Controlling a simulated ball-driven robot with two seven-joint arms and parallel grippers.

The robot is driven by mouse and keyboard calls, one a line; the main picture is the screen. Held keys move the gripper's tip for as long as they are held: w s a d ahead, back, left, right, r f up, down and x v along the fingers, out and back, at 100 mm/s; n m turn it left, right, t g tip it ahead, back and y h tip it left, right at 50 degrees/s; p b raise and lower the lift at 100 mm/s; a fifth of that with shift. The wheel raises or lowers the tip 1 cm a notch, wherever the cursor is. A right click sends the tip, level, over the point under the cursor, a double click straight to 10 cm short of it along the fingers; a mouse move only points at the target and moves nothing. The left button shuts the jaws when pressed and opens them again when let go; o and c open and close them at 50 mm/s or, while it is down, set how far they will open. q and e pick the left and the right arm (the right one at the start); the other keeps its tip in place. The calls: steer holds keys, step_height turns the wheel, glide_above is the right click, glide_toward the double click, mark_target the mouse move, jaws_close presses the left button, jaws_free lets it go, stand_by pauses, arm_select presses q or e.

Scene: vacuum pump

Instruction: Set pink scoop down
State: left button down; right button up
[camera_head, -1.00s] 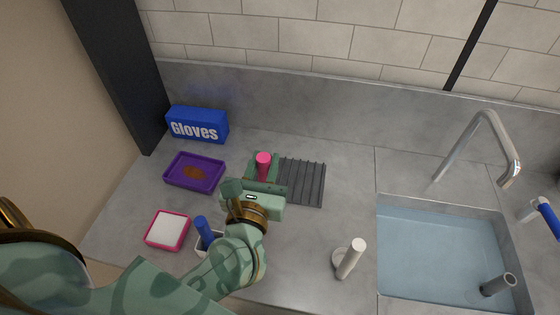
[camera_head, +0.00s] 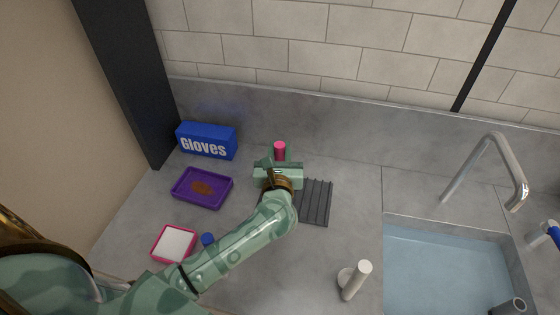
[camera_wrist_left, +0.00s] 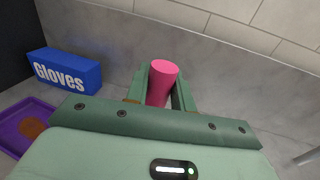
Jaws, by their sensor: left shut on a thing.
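The pink scoop (camera_head: 280,150) shows as a pink cylindrical handle, upright, beyond my left gripper. My left gripper (camera_head: 278,163) is shut on it, near the back of the counter. In the left wrist view, the pink handle (camera_wrist_left: 162,82) stands between the two green fingers (camera_wrist_left: 160,88). The scoop's lower part is hidden behind the gripper, so I cannot tell whether it touches the counter. My right gripper is not in view.
A blue gloves box (camera_head: 207,141), a purple tray (camera_head: 203,187) with brown matter and a pink-rimmed white dish (camera_head: 174,244) lie left. A grey ribbed mat (camera_head: 315,203) is right of the gripper. The sink (camera_head: 445,265) and white dispenser (camera_head: 355,280) are further right.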

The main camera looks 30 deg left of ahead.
arm_select(q)
steer(key=shift+f+b, duration=0.3)
steer(key=shift+f, duration=1.3)
steer(key=shift+f, duration=0.2)
steer(key=c, duration=1.2)
jaws_free()
steer(key=shift+w, duration=0.1)
steer(key=shift+r, duration=0.25)
steer(key=v, duration=1.2)
